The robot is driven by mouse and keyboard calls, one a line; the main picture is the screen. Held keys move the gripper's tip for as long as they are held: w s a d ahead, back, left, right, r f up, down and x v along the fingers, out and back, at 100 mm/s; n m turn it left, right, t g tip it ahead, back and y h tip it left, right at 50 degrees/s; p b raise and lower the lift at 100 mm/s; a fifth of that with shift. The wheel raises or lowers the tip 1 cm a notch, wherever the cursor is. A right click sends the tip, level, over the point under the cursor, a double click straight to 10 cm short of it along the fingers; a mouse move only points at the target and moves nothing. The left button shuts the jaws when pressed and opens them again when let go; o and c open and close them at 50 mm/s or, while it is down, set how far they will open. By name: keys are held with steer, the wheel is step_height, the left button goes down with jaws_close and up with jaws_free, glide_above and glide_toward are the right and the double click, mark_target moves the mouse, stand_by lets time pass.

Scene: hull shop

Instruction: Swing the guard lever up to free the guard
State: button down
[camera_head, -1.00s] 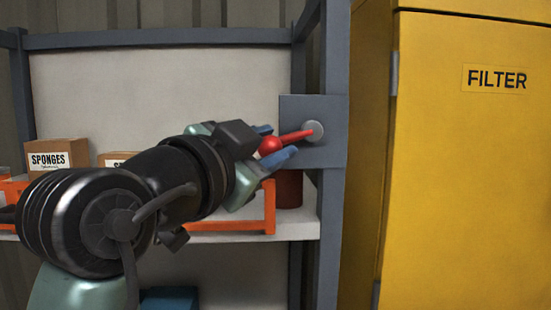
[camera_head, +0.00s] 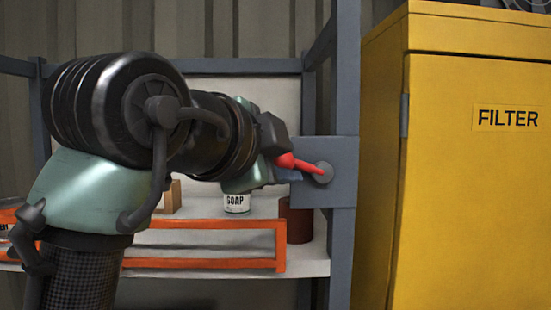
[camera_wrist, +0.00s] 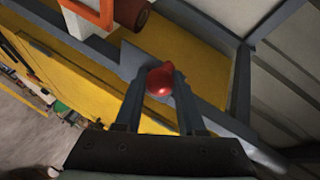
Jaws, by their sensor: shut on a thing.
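The red guard lever (camera_head: 305,165) runs left from a round grey pivot on a grey plate (camera_head: 342,190) fixed to the shelf post. It tilts a little upward toward its ball knob (camera_head: 286,160). My gripper (camera_head: 284,168) is shut on the lever at the knob. In the wrist view the red knob (camera_wrist: 160,80) sits between the two fingers; most of the lever's arm is hidden behind it. The orange guard (camera_head: 215,265) lies across the front of the shelf, below my gripper.
A soap tin (camera_head: 236,204), a cardboard box (camera_head: 170,198) and a dark red can (camera_head: 298,222) stand on the shelf behind the guard. A yellow filter cabinet (camera_head: 470,200) stands close to the right of the post. My arm covers much of the left side.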

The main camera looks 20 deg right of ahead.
stand_by(0.4)
steer(key=c, duration=0.6)
jaws_free()
steer(key=shift+d, duration=0.1)
steer(key=b+v, duration=0.5)
steer(key=v, duration=0.8)
steer(key=shift+r, duration=0.1)
